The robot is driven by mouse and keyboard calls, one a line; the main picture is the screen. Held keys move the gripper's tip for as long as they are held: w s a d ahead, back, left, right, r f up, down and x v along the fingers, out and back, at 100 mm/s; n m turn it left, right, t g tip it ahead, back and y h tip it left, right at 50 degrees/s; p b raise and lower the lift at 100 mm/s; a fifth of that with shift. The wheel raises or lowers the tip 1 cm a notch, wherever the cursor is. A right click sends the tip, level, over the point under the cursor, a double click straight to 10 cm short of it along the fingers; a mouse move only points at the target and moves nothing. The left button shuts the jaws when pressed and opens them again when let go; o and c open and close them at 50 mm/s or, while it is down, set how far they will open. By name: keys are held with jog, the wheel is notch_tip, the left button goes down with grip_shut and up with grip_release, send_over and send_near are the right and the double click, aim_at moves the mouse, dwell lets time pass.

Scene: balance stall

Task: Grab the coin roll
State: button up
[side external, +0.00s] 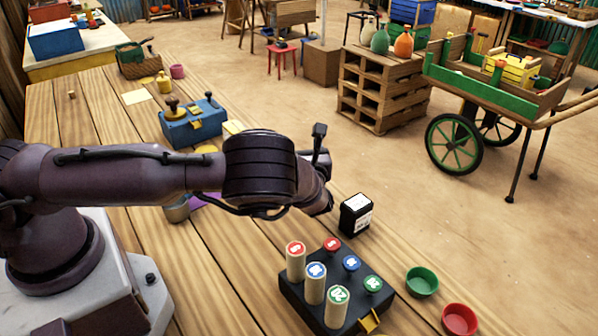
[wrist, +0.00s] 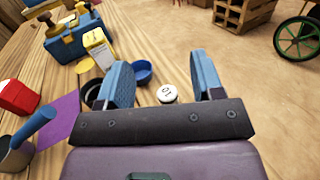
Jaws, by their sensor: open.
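My gripper (wrist: 160,65) shows in the wrist view with its two blue fingers apart and nothing held between them. A pale round piece with a dark mark like "10" (wrist: 167,93) lies beyond the palm, between the fingers in the picture. It may be the end of a coin roll; its height and its gap to the fingers cannot be told. In the side external view my fingers and this piece are hidden behind my arm. That view shows a black holder (side external: 292,290) with pale upright rolls, including a red-topped one (side external: 296,264) and a green-topped one (side external: 337,310).
A black box with a white label (side external: 355,215) stands behind the holder. A green bowl (side external: 422,281) and a red bowl (side external: 460,319) are to its right. In the wrist view, a blue bowl (wrist: 143,71) and a yellow-and-white box (wrist: 98,47) stand left of the pale piece.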

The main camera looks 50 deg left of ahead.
notch_tip(320, 180, down, 6)
jog(key=shift+f, duration=0.2)
jog(key=x, duration=0.5)
jog(key=shift+f, duration=0.3)
jog(key=shift+c, duration=0.2)
grip_shut()
